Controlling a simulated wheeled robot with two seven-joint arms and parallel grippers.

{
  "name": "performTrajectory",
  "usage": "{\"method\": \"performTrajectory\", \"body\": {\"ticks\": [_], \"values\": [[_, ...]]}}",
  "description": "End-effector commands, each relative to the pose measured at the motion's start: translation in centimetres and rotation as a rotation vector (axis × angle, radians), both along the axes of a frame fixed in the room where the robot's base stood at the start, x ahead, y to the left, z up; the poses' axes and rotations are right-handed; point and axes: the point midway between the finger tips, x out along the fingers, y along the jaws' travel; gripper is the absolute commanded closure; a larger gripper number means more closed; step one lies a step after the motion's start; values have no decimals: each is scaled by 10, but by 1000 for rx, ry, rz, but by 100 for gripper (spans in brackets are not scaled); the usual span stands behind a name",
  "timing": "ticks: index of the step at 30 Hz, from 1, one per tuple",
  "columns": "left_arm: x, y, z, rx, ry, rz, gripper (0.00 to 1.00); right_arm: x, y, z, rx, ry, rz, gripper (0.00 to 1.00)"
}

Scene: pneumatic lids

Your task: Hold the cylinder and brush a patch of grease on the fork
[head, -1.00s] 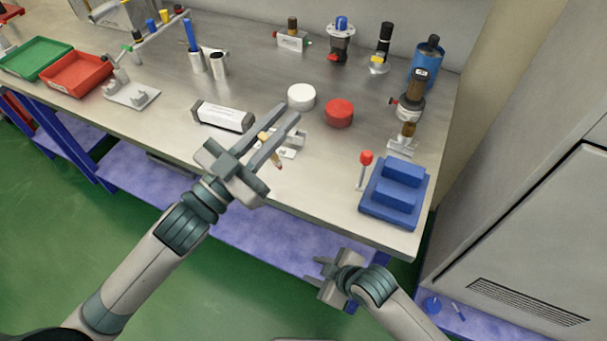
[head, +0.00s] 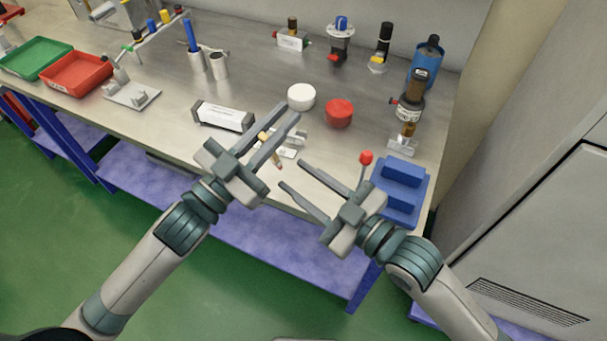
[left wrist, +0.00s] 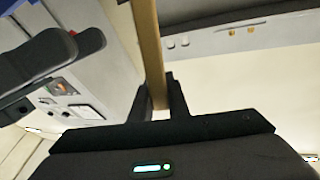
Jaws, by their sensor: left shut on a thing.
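The cylinder (head: 224,116), a pale grey body with dark end caps, lies on the bench just beyond my left gripper. My left gripper (head: 290,111) is shut on a slim tan brush (head: 275,159), which slants down towards the bench's front edge. In the left wrist view the tan handle (left wrist: 149,45) stands between the fingers. A small metal piece (head: 296,140) is partly hidden by the left fingers; I cannot tell whether it is the fork. No grease patch can be made out. My right gripper (head: 292,173) is open and empty over the bench's front edge, apart from the cylinder.
A white round lid (head: 301,96) and a red one (head: 339,112) lie beyond the grippers. A blue block stand (head: 402,172) and a red-knobbed lever (head: 366,158) are close to my right arm. Red (head: 77,88) and green (head: 36,70) trays stand left. Pneumatic fittings line the back.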

Motion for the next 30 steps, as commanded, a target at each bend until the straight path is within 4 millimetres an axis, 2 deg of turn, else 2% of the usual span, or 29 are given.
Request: {"method": "performTrajectory", "body": {"ticks": [5,19,23,30], "values": [[0,0,0,0,0,0,100,3,-2,11,38,-16,-4,67],[0,0,0,0,0,0,100,6,2,10,38,-15,-5,67],[0,0,0,0,0,0,100,12,9,10,37,-13,-5,67],[0,0,0,0,0,0,100,33,33,10,38,-15,-6,67]]}}
